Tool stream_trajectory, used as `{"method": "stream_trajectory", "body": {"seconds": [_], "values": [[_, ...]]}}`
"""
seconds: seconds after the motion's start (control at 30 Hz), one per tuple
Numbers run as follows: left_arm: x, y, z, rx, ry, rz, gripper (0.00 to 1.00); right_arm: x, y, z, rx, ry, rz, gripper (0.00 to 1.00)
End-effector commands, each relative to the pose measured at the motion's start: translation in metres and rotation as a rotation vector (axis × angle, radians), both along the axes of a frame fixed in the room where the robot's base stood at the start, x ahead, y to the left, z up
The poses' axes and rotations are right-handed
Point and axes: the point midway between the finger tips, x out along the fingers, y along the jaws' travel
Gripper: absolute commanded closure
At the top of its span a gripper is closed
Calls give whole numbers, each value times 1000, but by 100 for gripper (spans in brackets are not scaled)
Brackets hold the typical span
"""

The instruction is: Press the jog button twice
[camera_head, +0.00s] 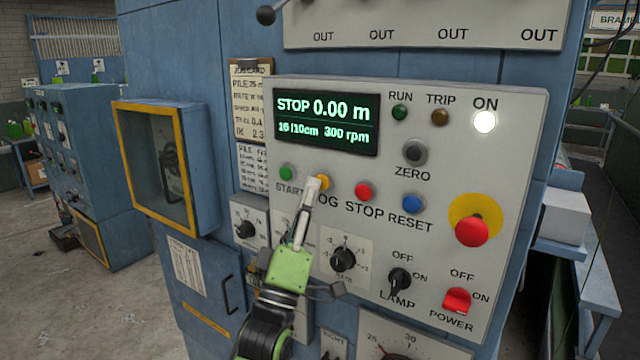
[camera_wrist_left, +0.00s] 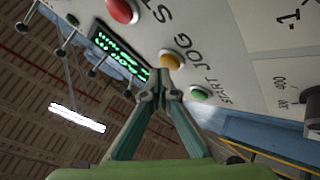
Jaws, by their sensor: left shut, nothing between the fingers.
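The yellow jog button (camera_head: 323,182) is on the grey control panel (camera_head: 440,160), between the green START button (camera_head: 286,172) and the red STOP button (camera_head: 363,190). My left gripper (camera_head: 314,182) is shut and empty, its tips at the jog button and covering part of it and its label. In the left wrist view the closed fingertips (camera_wrist_left: 158,92) lie close to the jog button (camera_wrist_left: 172,60); I cannot tell whether they touch it. The display (camera_head: 325,120) reads STOP 0.00 m and 300 rpm. My right gripper is not in view.
Below the buttons are a black knob (camera_head: 343,260), a lamp switch (camera_head: 399,281) and a red power switch (camera_head: 457,300). A red emergency knob (camera_head: 471,231) sticks out at the right. A yellow-edged box (camera_head: 158,165) stands out at the left. The ON lamp (camera_head: 485,122) glows white.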

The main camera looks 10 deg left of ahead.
Motion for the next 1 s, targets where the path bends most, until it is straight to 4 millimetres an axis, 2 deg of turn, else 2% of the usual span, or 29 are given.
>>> {"method": "stream_trajectory", "body": {"seconds": [1.0], "values": [[10,-4,0,1,0,-1,100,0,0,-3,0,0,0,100]]}}
